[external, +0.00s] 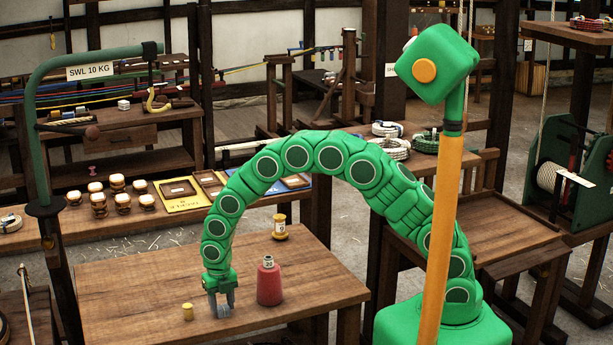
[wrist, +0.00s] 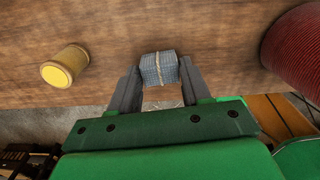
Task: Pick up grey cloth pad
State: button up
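The grey cloth pad (wrist: 159,69) is a small blue-grey bundle with a pale tie across it. In the wrist view it sits between the fingertips of my gripper (wrist: 159,80), one finger on each side, very close to it. In the external view the pad (external: 223,312) is low at the wooden table's front part, partly covered by the fingers of my gripper (external: 221,298), which points straight down. Any gap between the fingers and the pad is too small to make out, so I cannot tell whether they press on it.
A yellow cylinder (external: 188,312) stands to the left of the pad on the table (external: 130,290). A red bottle-like container (external: 269,282) stands close on the right. A yellow spool (external: 280,227) stands further back. The table between them is clear.

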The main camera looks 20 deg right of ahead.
aim_at(223, 307)
jog(key=c, duration=0.4)
jog(key=shift+c, duration=0.2)
jog(key=shift+r, duration=0.55)
notch_tip(223, 307, up, 2)
jog(key=shift+r, duration=0.2)
jog(key=s+d+r, duration=0.9)
jog(key=d, duration=0.1)
jog(key=shift+d+r, duration=0.25)
jog(key=shift+d, duration=0.15)
